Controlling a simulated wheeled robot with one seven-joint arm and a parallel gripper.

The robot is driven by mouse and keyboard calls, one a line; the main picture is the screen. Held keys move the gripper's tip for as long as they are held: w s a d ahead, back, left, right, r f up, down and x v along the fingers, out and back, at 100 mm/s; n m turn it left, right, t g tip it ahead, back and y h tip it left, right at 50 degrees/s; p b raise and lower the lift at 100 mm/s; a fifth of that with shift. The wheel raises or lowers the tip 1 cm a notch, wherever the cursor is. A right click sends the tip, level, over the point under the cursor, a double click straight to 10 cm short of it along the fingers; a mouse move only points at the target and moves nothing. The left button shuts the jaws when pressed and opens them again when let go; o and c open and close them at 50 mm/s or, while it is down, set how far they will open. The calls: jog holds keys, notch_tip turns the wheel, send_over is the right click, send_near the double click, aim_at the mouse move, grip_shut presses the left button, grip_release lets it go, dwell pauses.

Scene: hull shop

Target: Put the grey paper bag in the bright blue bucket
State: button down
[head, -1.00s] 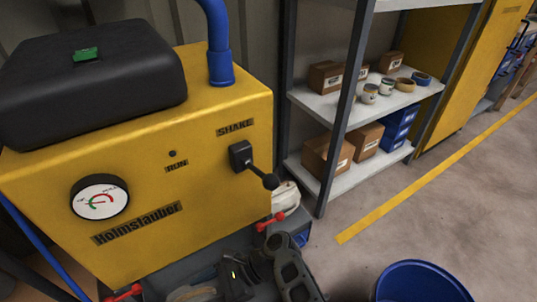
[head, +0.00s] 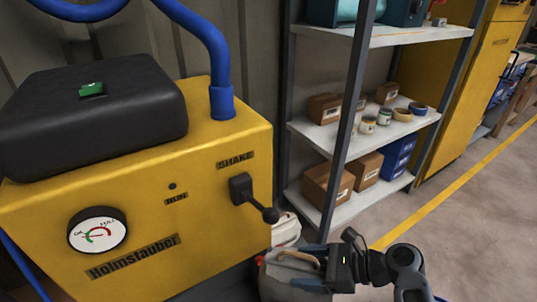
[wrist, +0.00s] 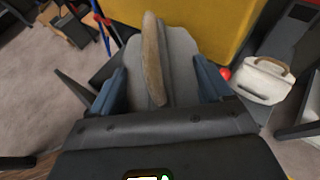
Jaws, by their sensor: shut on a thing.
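The grey paper bag (head: 283,278), with a tan handle, is low in the head view in front of the yellow machine. My gripper (head: 310,267) reaches it from the right and is shut on it. In the wrist view the bag (wrist: 182,55) is between the two blue fingers (wrist: 163,82), its tan handle running up the middle. The bag's lower part is cut off in the head view. The bright blue bucket is not clearly visible now; a sliver of blue at the bottom edge beside my arm may be its rim.
A whitish bag (wrist: 264,80) with a tan handle stands close by, partly hidden behind the grey one in the head view. The yellow machine (head: 150,220) with its lever is at left. A shelf rack (head: 340,135) stands behind; open floor lies right.

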jog(key=d+r+m+t+h, duration=0.2)
jog(key=d+r+m+t, duration=0.3)
jog(key=d, duration=0.8)
notch_tip(320, 180, down, 6)
jog(key=n+b, duration=0.1)
jog(key=b, duration=0.7)
jog(key=s+d+r+m+t+h+p, duration=0.25)
jog(key=m+t+h+p, duration=0.2)
jog(key=p, duration=0.75)
notch_tip(320, 180, up, 8)
jog(key=s+a+m+h+p, duration=0.2)
jog(key=m+h+p, duration=0.4)
jog(key=p, duration=0.4)
jog(key=shift+s+a, duration=0.25)
jog(key=shift+a, duration=0.15)
jog(key=shift+d+f+t, duration=0.1)
jog(key=shift+t, duration=0.15)
